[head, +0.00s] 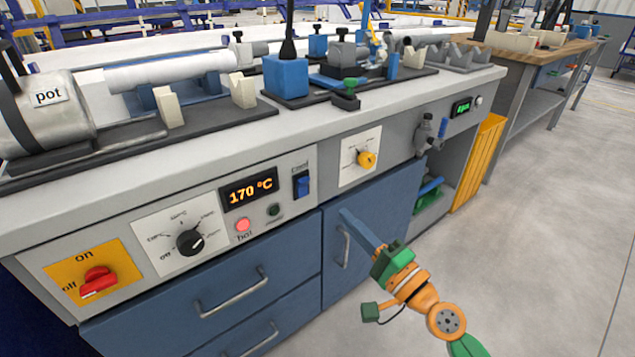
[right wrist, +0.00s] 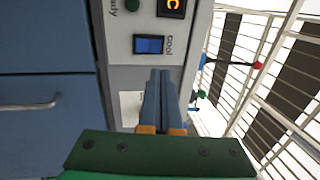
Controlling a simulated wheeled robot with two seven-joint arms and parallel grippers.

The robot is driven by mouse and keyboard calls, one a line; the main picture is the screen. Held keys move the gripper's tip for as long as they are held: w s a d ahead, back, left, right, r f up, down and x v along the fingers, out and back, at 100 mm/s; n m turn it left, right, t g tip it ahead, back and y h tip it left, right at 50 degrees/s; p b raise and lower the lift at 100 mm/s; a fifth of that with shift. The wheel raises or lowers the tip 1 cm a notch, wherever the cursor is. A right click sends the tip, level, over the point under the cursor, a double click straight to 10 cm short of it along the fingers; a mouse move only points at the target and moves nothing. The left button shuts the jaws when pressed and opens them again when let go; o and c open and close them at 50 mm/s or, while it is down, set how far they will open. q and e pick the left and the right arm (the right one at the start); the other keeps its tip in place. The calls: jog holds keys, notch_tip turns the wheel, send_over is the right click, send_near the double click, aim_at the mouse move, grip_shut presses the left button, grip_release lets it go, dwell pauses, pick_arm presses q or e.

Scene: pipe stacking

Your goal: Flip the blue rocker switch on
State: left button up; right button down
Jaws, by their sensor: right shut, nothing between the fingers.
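The blue rocker switch (head: 302,184) sits in a dark frame on the grey front panel of the bench, right of the orange 170 °C display. It also shows in the right wrist view (right wrist: 149,45), beside the label "Cool". I cannot tell which way it is rocked. My right gripper (head: 346,213) is shut and empty, its blue fingers in front of the cabinet door, below and right of the switch. In the right wrist view its fingertips (right wrist: 160,73) appear just below the switch, with a gap between. My left gripper is not in view.
The panel also has a red rotary switch (head: 98,282), a black knob (head: 189,242), a red lamp (head: 243,225), a dark green button (head: 274,210) and a yellow knob (head: 367,160). Handles (head: 232,292) stick out from the drawers below. The floor at right is clear.

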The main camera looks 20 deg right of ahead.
aim_at(309, 180)
jog(key=p+x, duration=0.1)
jog(key=x, duration=0.8)
jog(key=shift+w+a, duration=0.15)
jog(key=shift+w, duration=0.2)
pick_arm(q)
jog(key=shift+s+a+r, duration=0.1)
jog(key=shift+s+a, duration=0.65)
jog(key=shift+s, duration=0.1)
